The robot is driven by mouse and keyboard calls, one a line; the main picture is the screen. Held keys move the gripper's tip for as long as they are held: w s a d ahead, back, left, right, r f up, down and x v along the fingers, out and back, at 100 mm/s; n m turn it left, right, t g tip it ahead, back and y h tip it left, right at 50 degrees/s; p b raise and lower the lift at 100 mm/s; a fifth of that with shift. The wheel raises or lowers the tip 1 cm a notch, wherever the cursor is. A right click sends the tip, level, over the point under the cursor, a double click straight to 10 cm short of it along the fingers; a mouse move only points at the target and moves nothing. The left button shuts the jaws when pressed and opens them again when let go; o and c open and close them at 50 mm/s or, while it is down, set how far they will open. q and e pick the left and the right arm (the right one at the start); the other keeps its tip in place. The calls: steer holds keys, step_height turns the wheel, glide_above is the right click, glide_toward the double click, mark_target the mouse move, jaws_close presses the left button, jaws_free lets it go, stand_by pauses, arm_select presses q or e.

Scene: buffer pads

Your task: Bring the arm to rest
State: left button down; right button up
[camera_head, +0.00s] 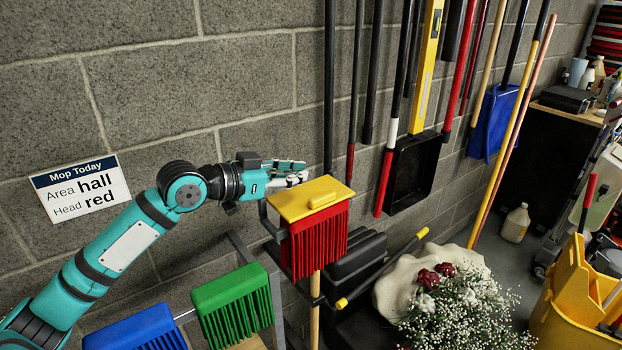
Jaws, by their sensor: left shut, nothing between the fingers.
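My left arm comes in from the lower left. Its left gripper (290,175) is shut and empty, pointing right in front of the block wall. It is just above and behind the yellow-topped red mop head (316,235), and I cannot tell whether they touch. The red mop head stands upright on a wooden handle. A green mop head (233,305) and a blue mop head (135,330) are lower left of it. A wall sign (81,188) reads "Mop Today", area hall, head red. My right gripper does not show.
Several long handles hang on the wall at the right, with a black dustpan (411,170) and a blue dustpan (494,122). White flowers (465,310), a yellow mop bucket (575,300) and a cream jug (515,223) stand at the lower right. A grey metal rack stands around the mop heads.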

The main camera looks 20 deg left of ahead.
arm_select(q)
steer(key=b+v, duration=0.1)
steer(key=v, duration=0.4)
steer(key=s+d+f+g+y, duration=0.1)
steer(key=s+d+f, duration=0.15)
steer(key=f, duration=0.45)
steer(key=s+d+f+g+y, duration=0.1)
steer(key=s+d+f, duration=0.15)
steer(key=f, duration=0.55)
steer(key=s+d+f+g+y, duration=0.1)
steer(key=s+d+f+g, duration=0.15)
steer(key=f, duration=0.45)
steer(key=s+a+f+n+g+y, duration=0.25)
steer(key=s+f, duration=0.45)
steer(key=s, duration=0.5)
steer(key=s+a+f+n+g+y, duration=0.2)
steer(key=s+f+n+y, duration=0.2)
steer(key=s+f, duration=0.6)
step_height(320, 180, down, 23)
steer(key=s+g, duration=0.1)
steer(key=s, duration=0.1)
steer(key=s+a+f+m+g, duration=0.1)
steer(key=s+a+f, duration=0.2)
steer(key=s+f, duration=1.4)
